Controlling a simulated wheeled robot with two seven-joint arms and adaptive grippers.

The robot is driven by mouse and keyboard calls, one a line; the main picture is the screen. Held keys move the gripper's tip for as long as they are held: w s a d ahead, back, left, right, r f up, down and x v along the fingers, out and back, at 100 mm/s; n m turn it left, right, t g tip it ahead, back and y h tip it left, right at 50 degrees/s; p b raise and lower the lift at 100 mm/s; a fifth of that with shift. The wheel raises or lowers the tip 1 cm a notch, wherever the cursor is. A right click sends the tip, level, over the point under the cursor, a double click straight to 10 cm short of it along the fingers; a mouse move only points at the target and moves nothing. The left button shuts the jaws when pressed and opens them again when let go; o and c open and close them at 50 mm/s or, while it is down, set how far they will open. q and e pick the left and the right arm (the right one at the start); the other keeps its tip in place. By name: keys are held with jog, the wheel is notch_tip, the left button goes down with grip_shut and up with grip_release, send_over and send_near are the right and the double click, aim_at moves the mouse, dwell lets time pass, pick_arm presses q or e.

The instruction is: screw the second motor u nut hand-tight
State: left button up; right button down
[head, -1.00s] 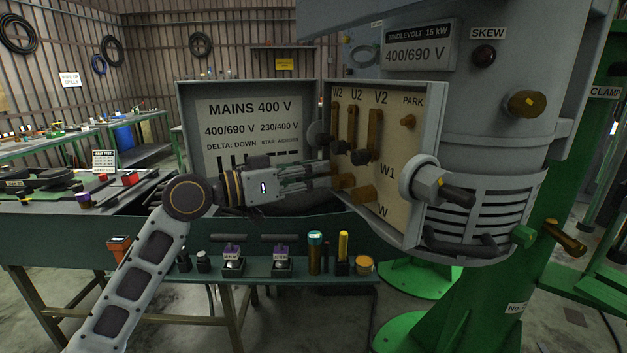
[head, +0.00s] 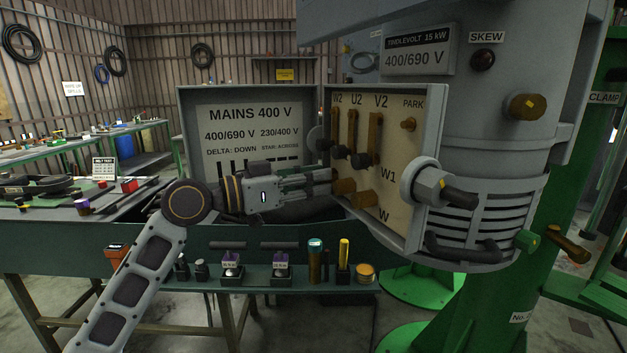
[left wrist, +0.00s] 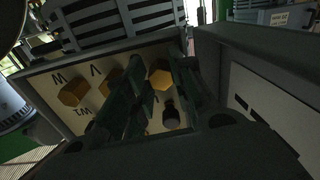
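The open terminal box on the motor holds a cream terminal board (head: 398,135) with brass links and brass hex nuts. In the left wrist view the W nut (left wrist: 72,92), the V nut (left wrist: 110,81) and the motor U nut (left wrist: 160,75) sit in a row. My left gripper (head: 326,178) reaches in from the left at the lower row; its dark fingers (left wrist: 160,85) lie on both sides of the U nut and appear closed on it. In the head view the fingers hide that nut. My right gripper is out of view.
The grey lid (head: 250,112) stands open behind my left gripper, close to it. A black knob (left wrist: 171,115) sits near the fingers. The green bench ledge (head: 205,282) below carries several small tools and cups.

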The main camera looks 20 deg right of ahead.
pick_arm(q)
jog(key=o, duration=0.4)
jog(key=shift+a, duration=0.15)
jog(key=shift+s+a, duration=0.3)
jog(key=shift+a, duration=1.65)
jog(key=shift+s+a, duration=0.35)
jog(key=shift+a, duration=1.55)
jog(key=shift+s+a, duration=0.3)
jog(key=shift+a, duration=1.65)
